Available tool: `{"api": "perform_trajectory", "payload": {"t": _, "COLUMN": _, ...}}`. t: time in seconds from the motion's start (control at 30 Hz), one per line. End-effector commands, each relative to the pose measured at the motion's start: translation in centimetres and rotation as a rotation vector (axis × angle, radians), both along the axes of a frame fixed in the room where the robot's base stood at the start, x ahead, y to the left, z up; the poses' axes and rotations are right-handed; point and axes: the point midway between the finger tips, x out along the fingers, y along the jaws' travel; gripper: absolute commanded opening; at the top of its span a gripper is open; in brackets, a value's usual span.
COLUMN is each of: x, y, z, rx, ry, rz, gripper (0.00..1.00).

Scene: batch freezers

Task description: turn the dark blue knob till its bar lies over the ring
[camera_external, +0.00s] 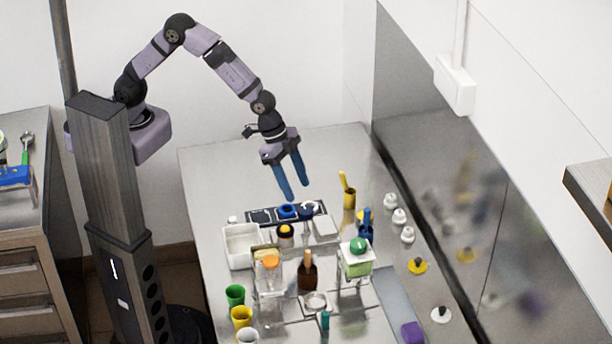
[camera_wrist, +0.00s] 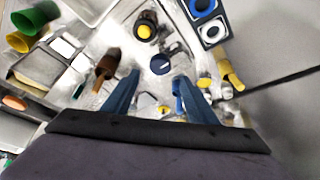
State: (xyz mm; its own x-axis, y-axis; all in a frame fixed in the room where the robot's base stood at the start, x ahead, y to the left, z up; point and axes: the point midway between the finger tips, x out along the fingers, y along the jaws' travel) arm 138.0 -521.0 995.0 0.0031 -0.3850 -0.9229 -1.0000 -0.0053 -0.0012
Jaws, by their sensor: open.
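The dark blue knob (camera_wrist: 161,64) shows in the wrist view as a round top with a short pale bar across it, tilted off the level. It lies just beyond and between my fingertips, apart from them. In the wrist view a dark panel carries a blue ring and a white ring (camera_wrist: 213,31). I cannot tell which ring belongs to the knob.
Several tubs and cups crowd the front; the table's back left is clear.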

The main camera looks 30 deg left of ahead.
Motion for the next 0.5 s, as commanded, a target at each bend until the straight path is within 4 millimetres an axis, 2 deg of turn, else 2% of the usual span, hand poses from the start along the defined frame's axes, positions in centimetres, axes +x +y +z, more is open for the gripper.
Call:
{"api": "perform_trajectory", "payload": {"t": 0.17, "x": 0.0, "y": -0.4, "z": -1.0, "rx": 0.004, "ry": 0.001, "rz": 0.001, "gripper": 0.53}}
{"api": "perform_trajectory", "payload": {"t": 0.5, "x": 0.0, "y": -1.8, "z": -4.5, "rx": 0.005, "ry": 0.001, "rz": 0.002, "gripper": 0.53}}
